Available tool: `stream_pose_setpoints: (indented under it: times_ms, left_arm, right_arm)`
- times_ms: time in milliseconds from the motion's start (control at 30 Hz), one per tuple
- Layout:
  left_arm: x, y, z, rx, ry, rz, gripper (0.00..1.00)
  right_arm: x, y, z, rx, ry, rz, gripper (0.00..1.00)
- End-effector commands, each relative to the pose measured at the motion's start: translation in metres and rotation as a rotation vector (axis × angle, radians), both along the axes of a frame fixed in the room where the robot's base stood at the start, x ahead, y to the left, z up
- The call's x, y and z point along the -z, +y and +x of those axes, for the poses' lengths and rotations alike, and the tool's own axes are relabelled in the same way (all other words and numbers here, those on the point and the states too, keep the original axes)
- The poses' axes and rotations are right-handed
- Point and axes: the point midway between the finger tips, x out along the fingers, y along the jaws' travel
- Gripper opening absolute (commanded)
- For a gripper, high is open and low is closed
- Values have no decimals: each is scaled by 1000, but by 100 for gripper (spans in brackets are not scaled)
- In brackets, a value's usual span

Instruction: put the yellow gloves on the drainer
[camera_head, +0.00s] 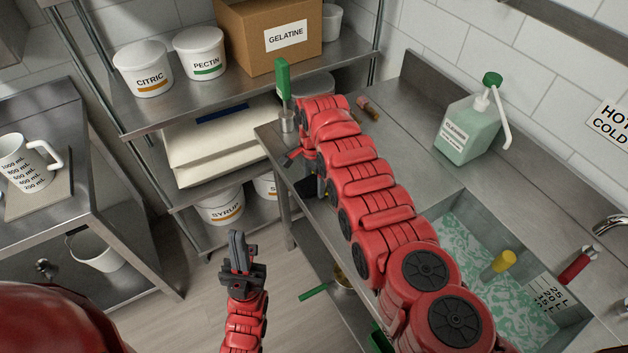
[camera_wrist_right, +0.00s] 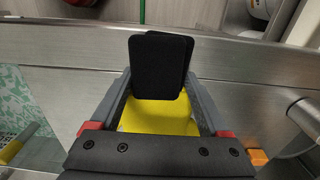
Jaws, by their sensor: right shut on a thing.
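My right gripper (camera_wrist_right: 160,66) is shut on the yellow gloves (camera_wrist_right: 160,116), which show as a yellow patch between its fingers in the right wrist view.
The sink (camera_head: 450,226) holds foamy green water and a yellow-topped object (camera_head: 503,260). A cleanser bottle (camera_head: 468,130) stands at the counter's back. A steel cup (camera_head: 288,122) with a green-handled tool stands at its far left. A shelf rack with tubs and a gelatine box (camera_head: 262,38) is beyond.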

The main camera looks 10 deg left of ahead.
Motion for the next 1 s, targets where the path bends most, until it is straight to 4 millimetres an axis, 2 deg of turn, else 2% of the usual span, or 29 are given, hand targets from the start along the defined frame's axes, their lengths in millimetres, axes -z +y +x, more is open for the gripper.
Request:
stream_pose_setpoints:
  times_ms: [433, 467, 500, 567, 800, 1000]
  left_arm:
    - [7, 0, 0, 0, 0, 0, 0]
    - [6, 0, 0, 0, 0, 0, 0]
    - [5, 0, 0, 0, 0, 0, 0]
    - [5, 0, 0, 0, 0, 0, 0]
    - [4, 0, 0, 0, 0, 0, 0]
    - [-6, 0, 0, 0, 0, 0, 0]
  right_arm:
    - [8, 1, 1, 0, -4, 2, 0]
    - [7, 1, 1, 0, -4, 2, 83]
    - [7, 1, 1, 0, -4, 2, 90]
    - [7, 1, 1, 0, -4, 2, 100]
    - [6, 0, 1, 0, -3, 1, 100]
    - [-8, 0, 1, 0, -2, 0, 100]
